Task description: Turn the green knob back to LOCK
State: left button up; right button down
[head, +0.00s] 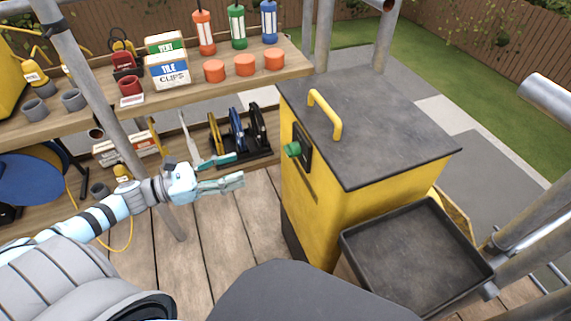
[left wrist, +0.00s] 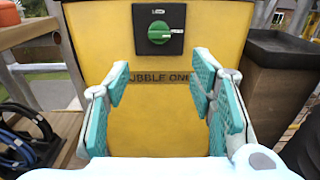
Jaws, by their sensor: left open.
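The green knob (left wrist: 160,32) sits on a black square plate (left wrist: 174,42) on the front of a yellow cabinet (left wrist: 160,126). In the left wrist view, a white mark shows on the knob's right side, and a small label above it is too small to read. In the head view, the knob (head: 293,149) sticks out from the cabinet's left-facing side. My left gripper (head: 241,180) is open and empty, left of the cabinet and a little below the knob. In the left wrist view, its teal fingers (left wrist: 160,100) stand apart, with the knob ahead and above, untouched. My right gripper is not in view.
The cabinet has a grey lid with a yellow handle (head: 325,114). A dark tray (head: 415,258) is at its right. Wooden shelves (head: 290,68) with boxes, orange lids and bottles stand behind my left arm. Scaffold poles (head: 90,85) stand close to the arm.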

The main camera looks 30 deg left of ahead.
aim_at(292, 150)
pick_arm(q)
jog(key=b+x, duration=0.1)
jog(key=x, duration=1.3)
jog(key=shift+r+b, duration=0.15)
jog(key=shift+b, duration=0.15)
jog(key=c, duration=1.2)
